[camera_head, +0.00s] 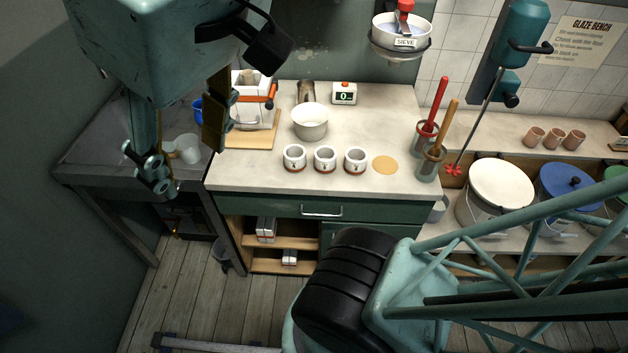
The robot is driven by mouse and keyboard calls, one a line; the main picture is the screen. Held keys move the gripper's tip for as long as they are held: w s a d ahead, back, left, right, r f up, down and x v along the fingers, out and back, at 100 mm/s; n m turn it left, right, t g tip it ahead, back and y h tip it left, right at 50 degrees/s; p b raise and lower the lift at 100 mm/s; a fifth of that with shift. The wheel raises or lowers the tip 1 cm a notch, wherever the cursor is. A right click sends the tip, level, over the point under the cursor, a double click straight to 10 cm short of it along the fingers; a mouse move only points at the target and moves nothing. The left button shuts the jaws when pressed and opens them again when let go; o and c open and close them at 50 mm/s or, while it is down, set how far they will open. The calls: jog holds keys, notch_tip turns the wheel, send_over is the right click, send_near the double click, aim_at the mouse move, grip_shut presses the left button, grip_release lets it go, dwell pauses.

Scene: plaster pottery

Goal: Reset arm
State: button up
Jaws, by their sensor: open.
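My gripper (188,155) hangs at the upper left of the head view, in front of the left end of the counter. Its two fingers are spread apart with nothing between them that I can make out. I cannot tell the distance between cup and fingers. My arm comes down from the top left and hides part of the wall and counter behind it.
The counter (260,175) carries three small white jars (325,158), a white bowl (310,122), a digital scale (344,94) and a tan disc (385,165). Tool holders (431,163) stand at its right end. Lidded buckets (500,187) are further right. A sieve (402,38) hangs above.

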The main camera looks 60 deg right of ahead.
notch_tip(320, 180, down, 8)
jog(key=b, duration=0.6)
jog(key=shift+s, duration=0.2)
jog(key=shift+r, duration=0.1)
dwell(0.4)
